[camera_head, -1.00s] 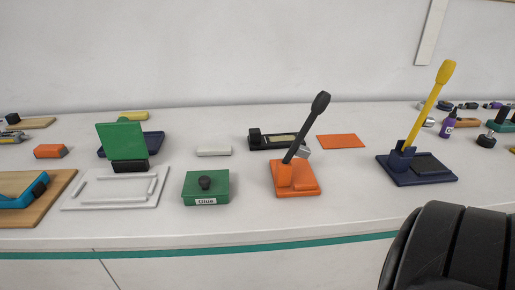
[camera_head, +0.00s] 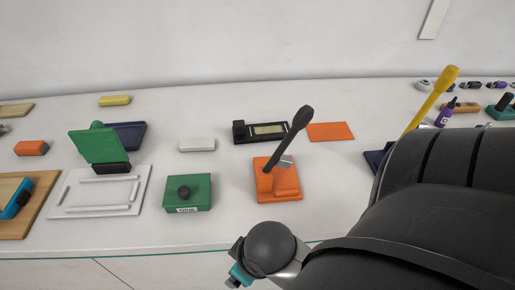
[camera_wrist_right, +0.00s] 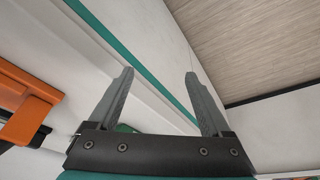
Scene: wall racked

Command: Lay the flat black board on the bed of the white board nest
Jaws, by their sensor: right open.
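The white board nest (camera_head: 142,190) lies flat at the left of the counter, a low frame with raised rails and a pale, empty bed. A black, flat piece with a pale panel and a raised block at its left end (camera_head: 283,139) lies behind the orange lever press; I cannot tell whether it is the task's black board. My right arm crosses the lower right of the head view. In the right wrist view my right gripper (camera_wrist_right: 160,75) is open and empty beside the counter's teal-striped front edge. My left gripper is not in view.
A green flap (camera_head: 98,146) stands at the nest's back edge. A green box (camera_head: 200,193) sits right of the nest, then the orange lever press (camera_head: 278,190). A wooden board (camera_head: 38,213) lies left. A white block (camera_head: 197,145) and orange sheet (camera_head: 330,132) lie behind.

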